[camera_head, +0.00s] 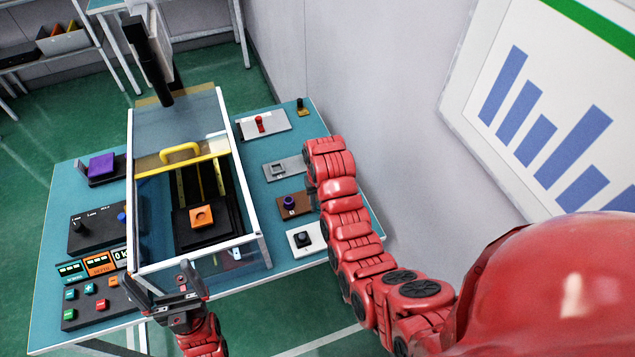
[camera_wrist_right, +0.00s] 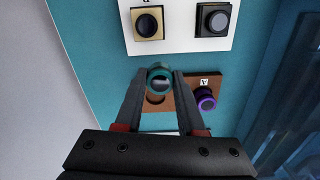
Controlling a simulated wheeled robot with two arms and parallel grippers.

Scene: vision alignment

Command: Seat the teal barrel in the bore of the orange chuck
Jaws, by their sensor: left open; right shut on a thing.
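The teal barrel (camera_wrist_right: 160,71) is between the fingertips of my right gripper (camera_wrist_right: 157,80) in the right wrist view. The gripper is shut on it, above a brown plate (camera_wrist_right: 178,92) with a round recess. In the head view my right arm hides this gripper and the barrel. The orange chuck (camera_head: 203,217) is a block with a dark bore, on a black stage (camera_head: 207,233) inside a clear-walled enclosure (camera_head: 263,245). My left gripper (camera_head: 157,277) is open and empty at the enclosure's front left, apart from the chuck.
A purple-topped piece (camera_wrist_right: 206,100) stands on the brown plate. A white plate (camera_wrist_right: 180,45) with dark round parts lies beside it. A yellow handle (camera_head: 181,150) crosses the enclosure. Button panels (camera_head: 95,303) stand left of it. A wall rises right of the table.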

